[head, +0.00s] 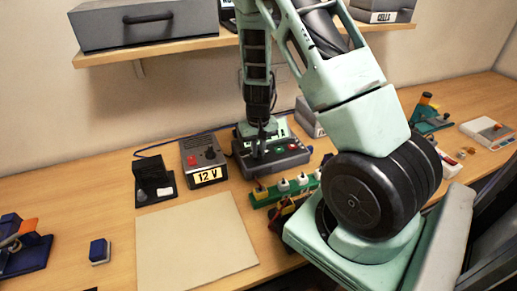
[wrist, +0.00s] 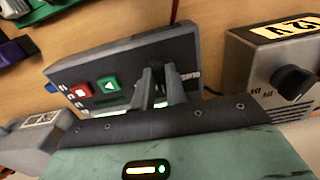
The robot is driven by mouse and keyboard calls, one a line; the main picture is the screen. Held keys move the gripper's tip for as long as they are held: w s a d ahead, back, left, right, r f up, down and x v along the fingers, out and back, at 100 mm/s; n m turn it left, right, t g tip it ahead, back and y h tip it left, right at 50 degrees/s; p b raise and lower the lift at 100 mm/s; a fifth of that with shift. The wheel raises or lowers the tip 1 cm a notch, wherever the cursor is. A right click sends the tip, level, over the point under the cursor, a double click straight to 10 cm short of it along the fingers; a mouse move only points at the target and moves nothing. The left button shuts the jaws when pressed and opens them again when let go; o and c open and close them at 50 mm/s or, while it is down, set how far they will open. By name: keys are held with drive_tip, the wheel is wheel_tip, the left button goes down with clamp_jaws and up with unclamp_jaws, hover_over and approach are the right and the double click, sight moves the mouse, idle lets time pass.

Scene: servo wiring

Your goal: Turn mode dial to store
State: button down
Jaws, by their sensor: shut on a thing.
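The mode dial sits on a dark grey control box (head: 283,159) with a red and a green button. In the wrist view the box (wrist: 85,70) shows the red button (wrist: 81,91) and the green button (wrist: 107,87), and the black dial (wrist: 160,88) lies between my fingers. My gripper (head: 260,150) comes down from above onto the left part of the box. In the wrist view my gripper (wrist: 160,85) is shut on the dial. The fingers hide much of the dial and its labels, so its setting cannot be read.
A grey 12 V supply (head: 204,160) with a black knob stands just left of the box. A green strip with several plugs (head: 285,189) lies in front of it. A beige mat (head: 195,245) lies bare at front left. A shelf (head: 170,47) hangs above.

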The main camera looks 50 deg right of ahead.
drive_tip(key=shift+m, duration=0.3)
drive_tip(key=m, duration=0.5)
drive_tip(key=shift+w+a+m+p, duration=0.1)
drive_tip(key=shift+w+m+p, duration=0.05)
drive_tip(key=shift+m+p, duration=0.15)
drive_tip(key=m+p, duration=0.1)
drive_tip(key=m, duration=0.4)
drive_tip(key=shift+w, duration=0.15)
drive_tip(key=shift+m, duration=0.4)
drive_tip(key=c, duration=1.4)
unclamp_jaws()
drive_tip(key=shift+c, duration=0.2)
wheel_tip(320, 180, up, 18)
drive_tip(key=shift+f, duration=0.25)
